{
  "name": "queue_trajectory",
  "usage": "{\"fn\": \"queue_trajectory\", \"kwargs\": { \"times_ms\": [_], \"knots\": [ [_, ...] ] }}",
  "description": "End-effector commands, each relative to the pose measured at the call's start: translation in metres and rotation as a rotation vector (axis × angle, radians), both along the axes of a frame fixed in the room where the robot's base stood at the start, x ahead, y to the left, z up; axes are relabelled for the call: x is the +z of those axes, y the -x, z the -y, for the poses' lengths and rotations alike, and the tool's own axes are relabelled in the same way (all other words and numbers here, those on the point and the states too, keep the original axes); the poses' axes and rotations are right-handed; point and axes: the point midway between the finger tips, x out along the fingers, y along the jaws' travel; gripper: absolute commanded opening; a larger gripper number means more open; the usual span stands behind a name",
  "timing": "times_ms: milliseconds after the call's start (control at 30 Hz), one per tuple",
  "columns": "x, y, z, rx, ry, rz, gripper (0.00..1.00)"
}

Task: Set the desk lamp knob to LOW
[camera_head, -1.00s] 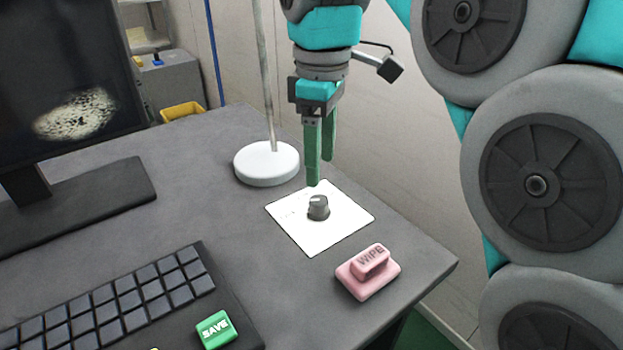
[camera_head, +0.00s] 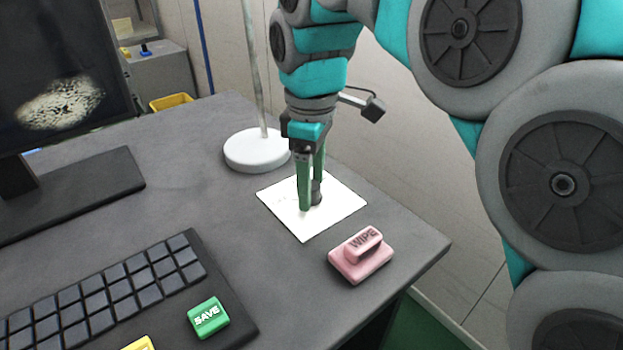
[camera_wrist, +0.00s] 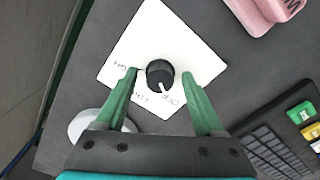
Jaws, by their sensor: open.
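The dark round lamp knob (camera_wrist: 160,72) sits on a white card (camera_wrist: 150,30). In the wrist view its white pointer line aims down and slightly right, toward the OFF lettering; LOW is to the left of that, and another label, partly readable as HIGH, is farther left. My gripper (camera_wrist: 160,76) is open, its green fingers on either side of the knob with small gaps visible. In the head view my gripper (camera_head: 311,195) is down at the card (camera_head: 340,205), and a finger partly hides the knob (camera_head: 317,197). The desk lamp's white base (camera_head: 257,150) stands behind.
A pink WIPE block (camera_head: 360,255) lies near the desk's right edge. A keyboard (camera_head: 110,290) and a green SAVE key (camera_head: 208,317) are at the front left. A monitor (camera_head: 60,90) stands at the left. Bare desk lies between keyboard and card.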

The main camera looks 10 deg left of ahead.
Motion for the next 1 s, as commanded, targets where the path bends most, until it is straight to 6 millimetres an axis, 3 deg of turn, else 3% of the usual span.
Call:
{"fn": "queue_trajectory", "kwargs": {
  "times_ms": [67,700,1000],
  "knots": [
    [0.0000,0.0000,0.0000,0.000,0.000,0.000,0.70],
    [0.0002,0.0000,0.0000,0.000,0.000,0.000,0.00],
    [0.0002,0.0000,0.0001,-0.009,0.001,0.000,0.00]
  ]
}}
